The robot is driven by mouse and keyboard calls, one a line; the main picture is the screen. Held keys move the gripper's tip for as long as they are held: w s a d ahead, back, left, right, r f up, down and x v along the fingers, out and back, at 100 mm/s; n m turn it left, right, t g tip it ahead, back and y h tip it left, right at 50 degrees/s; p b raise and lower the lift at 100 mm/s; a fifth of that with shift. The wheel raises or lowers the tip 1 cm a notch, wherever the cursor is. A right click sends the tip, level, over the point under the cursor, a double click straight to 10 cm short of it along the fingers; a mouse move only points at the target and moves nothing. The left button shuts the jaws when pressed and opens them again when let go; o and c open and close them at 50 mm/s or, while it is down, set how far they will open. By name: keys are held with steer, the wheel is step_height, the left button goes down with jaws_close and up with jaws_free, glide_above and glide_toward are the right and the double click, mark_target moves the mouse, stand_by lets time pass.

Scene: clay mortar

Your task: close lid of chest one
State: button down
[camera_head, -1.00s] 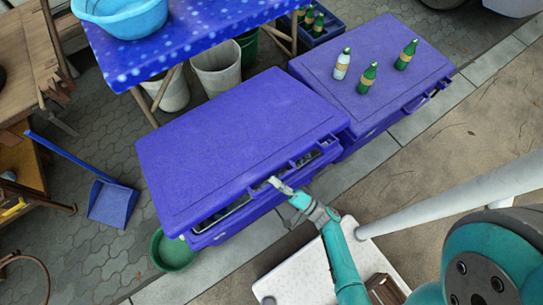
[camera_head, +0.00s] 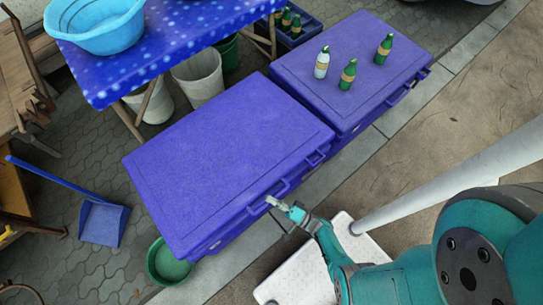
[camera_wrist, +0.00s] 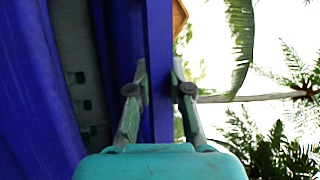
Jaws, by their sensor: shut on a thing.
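The nearer blue chest has a flat lid (camera_head: 230,150) that lies down over its body in the head view. A small handle (camera_head: 282,187) sticks out from the lid's front edge. My gripper (camera_head: 272,203) is at that front edge by the handle. In the wrist view my gripper (camera_wrist: 159,80) has its fingers on both sides of a narrow blue strip (camera_wrist: 160,100), which looks like part of the lid's edge or handle. A greyish gap (camera_wrist: 82,80) shows to the left of the strip. No label tells which chest is number one.
A second blue chest (camera_head: 315,95), closed, stands behind to the right with green bottles (camera_head: 348,75) and a whitish bottle (camera_head: 322,62) on top. A blue spotted table (camera_head: 180,40) holds a basin (camera_head: 95,25). A green bowl (camera_head: 165,265) and dustpan (camera_head: 103,223) lie left.

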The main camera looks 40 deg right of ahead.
steer(key=shift+s+a+f, duration=0.1)
steer(key=shift+f, duration=0.25)
steer(key=c, duration=1.1)
jaws_free()
steer(key=shift+o, duration=0.2)
steer(key=shift+r, duration=0.2)
steer(key=shift+r, duration=4.8)
steer(key=shift+f, duration=0.1)
